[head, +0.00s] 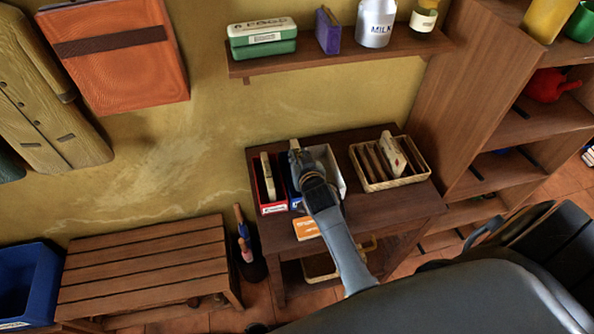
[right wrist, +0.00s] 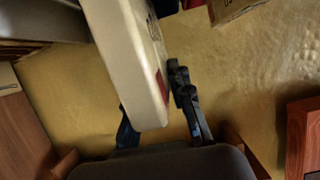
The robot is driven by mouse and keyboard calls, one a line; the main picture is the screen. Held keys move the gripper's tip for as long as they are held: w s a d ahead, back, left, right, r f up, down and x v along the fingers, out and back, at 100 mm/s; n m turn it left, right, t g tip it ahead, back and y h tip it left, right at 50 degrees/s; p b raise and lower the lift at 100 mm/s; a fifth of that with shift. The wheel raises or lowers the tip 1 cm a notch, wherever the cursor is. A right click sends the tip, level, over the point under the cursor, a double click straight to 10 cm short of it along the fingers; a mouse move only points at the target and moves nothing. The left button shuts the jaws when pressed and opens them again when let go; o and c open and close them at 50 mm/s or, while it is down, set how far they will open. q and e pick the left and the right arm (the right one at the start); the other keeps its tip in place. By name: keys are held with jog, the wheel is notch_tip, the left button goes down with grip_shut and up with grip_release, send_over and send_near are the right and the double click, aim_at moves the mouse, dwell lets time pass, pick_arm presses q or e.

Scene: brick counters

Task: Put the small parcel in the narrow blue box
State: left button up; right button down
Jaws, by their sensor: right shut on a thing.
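My right gripper (head: 297,156) is above the small table's back left part, over the row of narrow boxes. In the right wrist view, its dark fingers (right wrist: 158,108) are shut on a cream-coloured slab with a reddish mark, seemingly the small parcel (right wrist: 128,52). In the head view my gripper and arm hide most of that parcel. The narrow blue box (head: 296,203) stands right of the red box, mostly hidden by my arm. I cannot tell whether the parcel is inside it. My left gripper is out of view.
The red box (head: 270,208) holds a tan item. A pale box (head: 338,178) stands right of my gripper, then a wicker basket (head: 411,178) with several slabs. An orange card (head: 306,228) lies at the table front. A shelf (head: 345,50) hangs above.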

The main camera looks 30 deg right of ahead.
jog(key=f+b, duration=0.2)
jog(key=w+f+b, duration=0.1)
jog(key=f+b, duration=0.1)
jog(key=shift+a+f+b, duration=0.1)
jog(key=shift+f+b, duration=0.25)
jog(key=shift+f, duration=0.05)
jog(key=shift+s+r, duration=0.1)
jog(key=shift+r, duration=0.05)
jog(key=c, duration=1.2)
grip_release()
jog(key=shift+r, duration=0.1)
